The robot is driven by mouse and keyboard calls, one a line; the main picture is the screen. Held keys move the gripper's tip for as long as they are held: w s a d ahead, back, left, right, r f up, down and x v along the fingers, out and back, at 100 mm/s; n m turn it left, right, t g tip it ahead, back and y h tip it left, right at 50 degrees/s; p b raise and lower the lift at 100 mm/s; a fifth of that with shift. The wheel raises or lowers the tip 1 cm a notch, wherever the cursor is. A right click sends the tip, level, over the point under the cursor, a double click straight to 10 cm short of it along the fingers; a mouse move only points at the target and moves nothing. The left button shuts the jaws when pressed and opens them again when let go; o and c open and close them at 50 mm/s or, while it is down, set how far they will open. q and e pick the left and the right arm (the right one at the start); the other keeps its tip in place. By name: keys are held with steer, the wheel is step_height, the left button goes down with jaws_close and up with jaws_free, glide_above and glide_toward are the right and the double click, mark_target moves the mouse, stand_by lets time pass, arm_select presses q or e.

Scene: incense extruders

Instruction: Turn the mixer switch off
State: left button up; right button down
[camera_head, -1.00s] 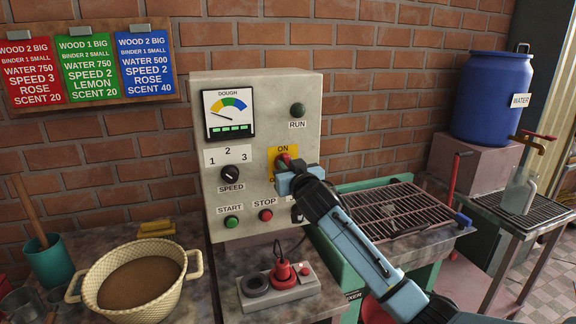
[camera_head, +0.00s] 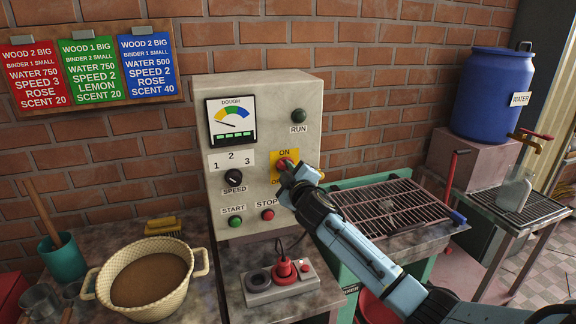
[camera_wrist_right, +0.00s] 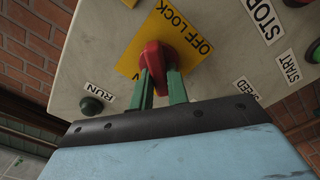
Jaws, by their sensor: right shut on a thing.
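The mixer switch is a red rotary knob (camera_head: 286,164) on a yellow plate (camera_head: 291,157) marked ON at the top. It is on the front of the grey control box (camera_head: 262,110). In the right wrist view the red knob (camera_wrist_right: 157,62) sits between the green fingers of my right gripper (camera_wrist_right: 161,84), with OFF LOCK lettering beside it. My right gripper (camera_head: 290,173) is shut on the knob and hides part of the plate in the head view. My left gripper is not in view.
Speed dial (camera_head: 233,178), start button (camera_head: 235,221) and stop button (camera_head: 267,214) lie close to my right gripper.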

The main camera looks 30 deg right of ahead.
steer(key=shift+a+f+n+p, duration=0.1)
steer(key=shift+n+p, duration=0.6)
steer(key=shift+n, duration=1.15)
steer(key=shift+f+n+p, duration=0.1)
steer(key=shift+n+p, duration=0.55)
steer(key=shift+n, duration=1.2)
steer(key=c, duration=1.4)
jaws_free()
steer(key=shift+o, duration=0.2)
steer(key=shift+s, duration=0.1)
steer(key=v, duration=1.3)
steer(key=shift+a, duration=0.1)
